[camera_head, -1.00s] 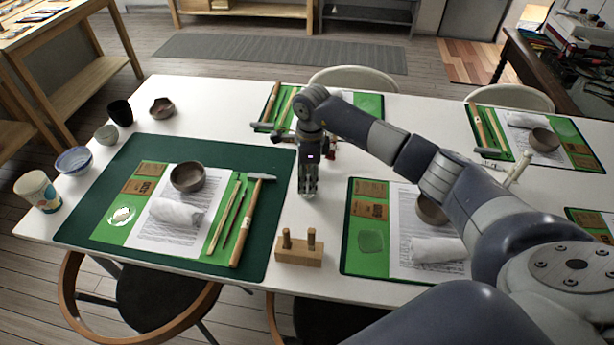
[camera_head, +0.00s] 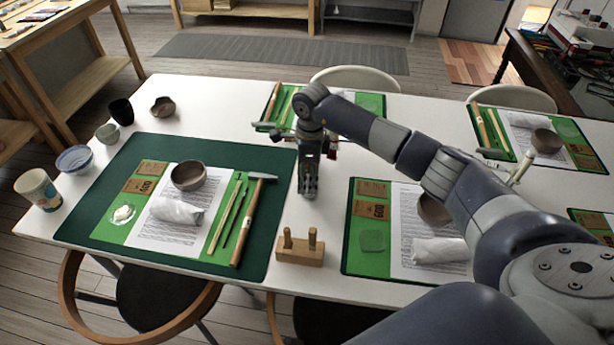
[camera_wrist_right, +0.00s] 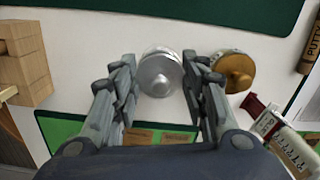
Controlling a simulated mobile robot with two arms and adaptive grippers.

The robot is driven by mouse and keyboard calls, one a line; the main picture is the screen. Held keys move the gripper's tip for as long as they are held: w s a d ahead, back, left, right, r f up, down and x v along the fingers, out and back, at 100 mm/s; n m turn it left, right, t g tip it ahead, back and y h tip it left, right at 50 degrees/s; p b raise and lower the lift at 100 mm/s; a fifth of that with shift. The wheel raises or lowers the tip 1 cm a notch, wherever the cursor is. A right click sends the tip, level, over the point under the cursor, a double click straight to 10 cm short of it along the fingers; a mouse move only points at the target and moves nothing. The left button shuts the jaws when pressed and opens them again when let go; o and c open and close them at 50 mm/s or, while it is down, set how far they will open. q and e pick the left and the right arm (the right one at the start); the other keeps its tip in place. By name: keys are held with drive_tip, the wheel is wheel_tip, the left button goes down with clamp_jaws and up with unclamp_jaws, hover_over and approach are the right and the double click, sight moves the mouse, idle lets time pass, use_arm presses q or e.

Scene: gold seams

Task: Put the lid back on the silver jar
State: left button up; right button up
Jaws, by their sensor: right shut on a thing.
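My right gripper (camera_head: 308,192) points down over the white table between the large green mat and the mat at the right. In the right wrist view its fingers (camera_wrist_right: 160,85) are shut on a round silver lid (camera_wrist_right: 161,76) with a small centre knob. A pale silver rim shows just past the lid's far edge, probably the silver jar; most of it is hidden under the lid, and I cannot tell whether they touch. In the head view the gripper hides the lid and jar. My left gripper is not in view.
A gold-topped jar (camera_wrist_right: 234,72) stands close beside the right finger. A red-capped bottle (camera_wrist_right: 270,122) and a putty tube (camera_wrist_right: 312,45) lie further right. A wooden block with pegs (camera_head: 300,250) stands at the table's front edge. The large green mat (camera_head: 270,215) holds a bowl and tools.

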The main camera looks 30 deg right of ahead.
drive_tip(key=shift+f+b, duration=0.2)
drive_tip(key=shift+b, duration=0.2)
idle(0.9)
idle(0.4)
drive_tip(key=o, duration=1.3)
drive_tip(key=shift+r, duration=0.1)
drive_tip(key=shift+r+p, duration=2.15)
drive_tip(key=shift+r, duration=1.3)
clamp_jaws()
